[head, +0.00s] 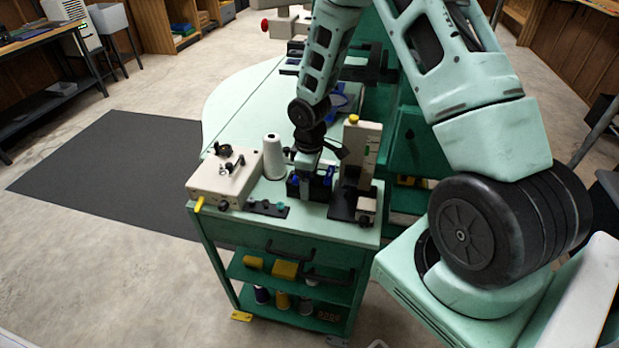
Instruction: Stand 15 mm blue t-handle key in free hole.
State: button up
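My gripper (307,172) points down over a small dark block (309,195) on the green cart top. Its fingertips are at the block and small in the view, so whether they are open or hold something is unclear. A bright blue piece (328,177) shows just right of the fingers, and a darker blue piece (295,180) shows to their left. I cannot tell which is the 15 mm t-handle key or whether either touches the fingers. The holes of the block are hidden or too small to see.
A white thread cone (273,157) stands left of the block. A beige box (224,179) with black knobs is further left, with a dark strip (267,208) in front. A tall beige stand (360,150) on a black base is close on the right.

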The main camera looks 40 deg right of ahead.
notch_tip(320, 180, up, 17)
jog(key=shift+r, duration=0.2)
dwell(0.5)
jog(key=s+a+r, duration=0.2)
jog(key=s+a, duration=0.3)
jog(key=a, duration=0.3)
jog(key=s+a+r, duration=0.2)
jog(key=s+a, duration=0.2)
jog(key=a, duration=0.5)
jog(key=s+a, duration=0.3)
jog(key=s, duration=0.4)
jog(key=s+a+r, duration=0.1)
jog(key=s+a, duration=0.3)
jog(key=s, duration=0.4)
jog(key=shift+s+a+y, duration=0.15)
jog(key=shift+a+y, duration=0.1)
jog(key=shift+y, duration=0.05)
jog(key=shift+r, duration=0.1)
